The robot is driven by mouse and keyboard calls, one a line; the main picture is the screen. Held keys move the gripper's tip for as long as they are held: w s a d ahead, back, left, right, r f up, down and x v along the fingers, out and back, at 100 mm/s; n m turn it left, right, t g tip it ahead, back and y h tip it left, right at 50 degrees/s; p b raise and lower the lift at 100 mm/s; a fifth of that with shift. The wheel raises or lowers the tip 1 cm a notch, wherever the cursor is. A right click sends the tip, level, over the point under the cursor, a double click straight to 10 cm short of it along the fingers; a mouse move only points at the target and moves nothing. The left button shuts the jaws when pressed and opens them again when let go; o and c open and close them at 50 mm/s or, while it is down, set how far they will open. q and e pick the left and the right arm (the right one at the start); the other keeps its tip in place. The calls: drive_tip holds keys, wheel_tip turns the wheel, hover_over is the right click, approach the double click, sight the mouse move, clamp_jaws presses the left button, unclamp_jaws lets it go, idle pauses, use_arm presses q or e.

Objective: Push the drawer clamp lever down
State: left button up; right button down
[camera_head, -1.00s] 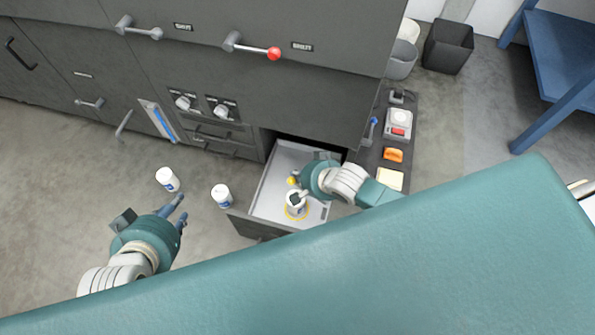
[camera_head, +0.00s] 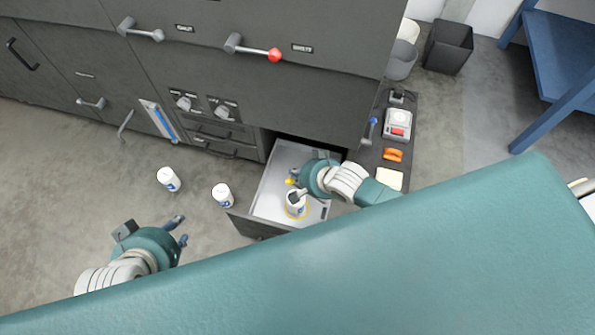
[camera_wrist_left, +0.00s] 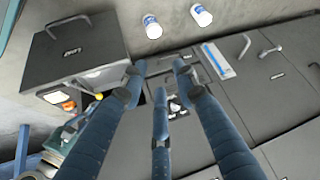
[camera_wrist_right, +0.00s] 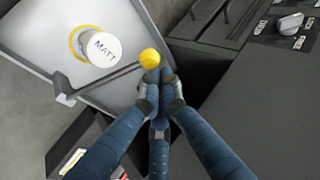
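The open drawer (camera_head: 274,183) holds a white can (camera_head: 296,203) on a yellow ring; in the right wrist view the can (camera_wrist_right: 100,46) reads "MATT". A yellow ball knob (camera_head: 291,181), seemingly the clamp lever's end, is inside the drawer; it also shows in the right wrist view (camera_wrist_right: 151,58). My right gripper (camera_wrist_right: 161,82) has its fingers together, tips right at the knob; contact is unclear. My left gripper (camera_head: 181,229) is open and empty, low at the left, away from the drawer.
Two white cans (camera_head: 169,179) (camera_head: 222,195) stand left of the drawer. A red-knobbed handle (camera_head: 273,55) and rotary knobs (camera_head: 226,110) are on the cabinet front. A side panel (camera_head: 369,157) with a blue-tipped lever (camera_head: 373,123) lies to the right.

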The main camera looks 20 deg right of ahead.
use_arm(q)
drive_tip(key=s+a+f+g, duration=0.1)
drive_tip(key=s+f+g, duration=0.1)
drive_tip(key=s, duration=0.3)
drive_tip(key=shift+s+a+g+y+p, duration=0.3)
drive_tip(key=shift+p, duration=0.15)
